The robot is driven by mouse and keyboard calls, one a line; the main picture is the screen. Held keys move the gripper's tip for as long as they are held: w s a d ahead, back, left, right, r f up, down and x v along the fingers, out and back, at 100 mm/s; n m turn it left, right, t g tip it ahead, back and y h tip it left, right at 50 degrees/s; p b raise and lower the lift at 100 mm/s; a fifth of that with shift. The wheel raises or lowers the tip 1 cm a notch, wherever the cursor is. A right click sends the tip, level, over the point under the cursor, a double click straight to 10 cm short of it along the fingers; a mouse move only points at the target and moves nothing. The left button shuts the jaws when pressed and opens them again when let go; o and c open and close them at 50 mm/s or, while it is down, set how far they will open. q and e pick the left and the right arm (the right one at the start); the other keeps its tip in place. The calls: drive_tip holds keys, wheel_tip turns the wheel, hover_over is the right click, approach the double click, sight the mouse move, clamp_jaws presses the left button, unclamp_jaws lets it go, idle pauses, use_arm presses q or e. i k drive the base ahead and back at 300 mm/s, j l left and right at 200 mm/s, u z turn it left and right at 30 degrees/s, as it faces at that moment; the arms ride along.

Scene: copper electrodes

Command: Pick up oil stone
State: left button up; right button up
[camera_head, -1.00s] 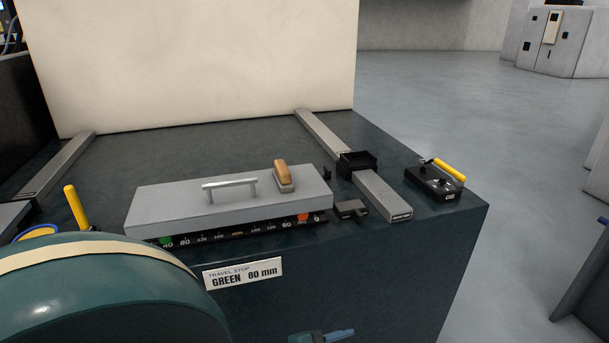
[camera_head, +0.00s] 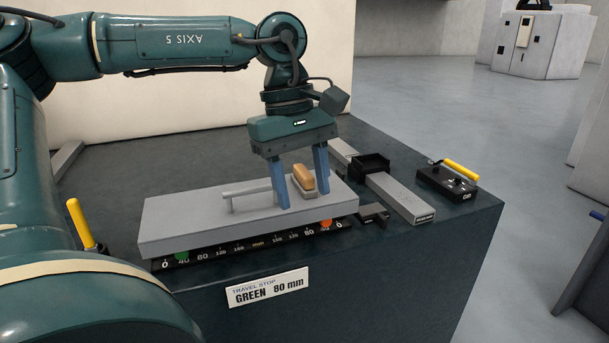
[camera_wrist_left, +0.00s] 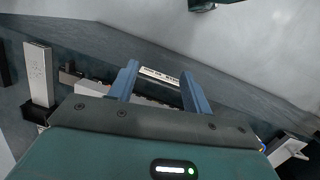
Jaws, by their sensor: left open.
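The oil stone (camera_head: 304,181), a small tan block on a grey base, lies on the flat grey block (camera_head: 190,222) near its right end. My left gripper (camera_head: 303,192) comes down from above with its blue fingers open. In the head view its fingers appear on either side of the stone, one at left and one at right; contact is not clear. In the left wrist view the open fingers (camera_wrist_left: 160,95) show, but I cannot make out the stone there. My right gripper is not in view.
A bar handle (camera_head: 247,193) on the grey block is close to the left finger. A scale with green and orange markers (camera_head: 326,223) runs along the front. A rail (camera_head: 400,198) with a black clamp (camera_head: 371,165) and a yellow-handled black box (camera_head: 447,184) lie to the right.

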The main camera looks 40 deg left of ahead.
sight(303, 179)
drive_tip(key=i+j, duration=0.65)
drive_tip(key=j, duration=0.2)
